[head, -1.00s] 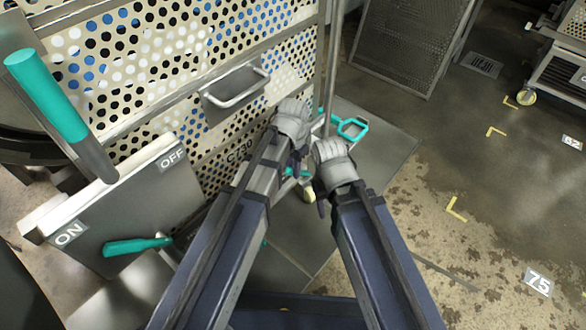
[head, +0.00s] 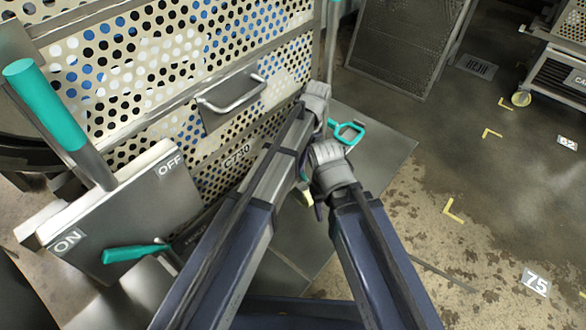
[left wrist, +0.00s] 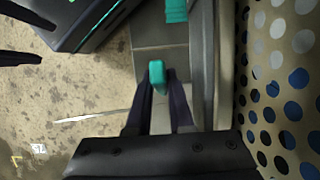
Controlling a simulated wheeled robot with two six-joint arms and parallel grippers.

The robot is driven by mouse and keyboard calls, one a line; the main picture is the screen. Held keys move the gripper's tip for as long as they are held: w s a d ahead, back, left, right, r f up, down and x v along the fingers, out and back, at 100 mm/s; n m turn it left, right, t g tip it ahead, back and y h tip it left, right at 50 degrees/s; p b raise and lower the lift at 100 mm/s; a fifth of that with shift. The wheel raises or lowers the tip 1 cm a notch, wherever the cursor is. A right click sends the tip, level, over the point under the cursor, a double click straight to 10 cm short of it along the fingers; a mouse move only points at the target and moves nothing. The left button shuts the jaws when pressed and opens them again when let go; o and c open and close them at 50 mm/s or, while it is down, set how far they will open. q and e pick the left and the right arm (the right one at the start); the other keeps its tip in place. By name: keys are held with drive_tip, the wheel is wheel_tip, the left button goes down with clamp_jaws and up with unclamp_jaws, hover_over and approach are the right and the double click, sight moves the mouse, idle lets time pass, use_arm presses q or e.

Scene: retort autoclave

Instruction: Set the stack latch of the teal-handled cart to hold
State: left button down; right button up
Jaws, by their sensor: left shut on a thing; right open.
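In the left wrist view my left gripper (left wrist: 158,90) has its two dark fingers shut on a teal lever tip (left wrist: 158,72), which appears to be the latch. In the head view my left gripper (head: 314,108) is beside the lower right corner of the perforated stack (head: 232,150); its fingertips and the lever are mostly hidden by my arms. A teal loop handle (head: 347,132) of the cart shows just right of it. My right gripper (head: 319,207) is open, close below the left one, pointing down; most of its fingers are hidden. I cannot read the latch's setting.
A grey box marked ON and OFF (head: 125,205) stands at the left with a thick teal-gripped lever (head: 45,105) and a smaller teal handle (head: 130,252). A mesh panel (head: 405,45) and another cart (head: 560,65) stand behind.

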use_arm(q)
drive_tip(key=shift+w+d, duration=0.15)
drive_tip(key=shift+w, duration=0.05)
drive_tip(key=c, duration=1.1)
unclamp_jaws()
drive_tip(key=shift+r, duration=0.15)
drive_tip(key=p+v, duration=0.7)
drive_tip(key=shift+w+d+r, duration=0.2)
drive_tip(key=shift+w+r, duration=0.05)
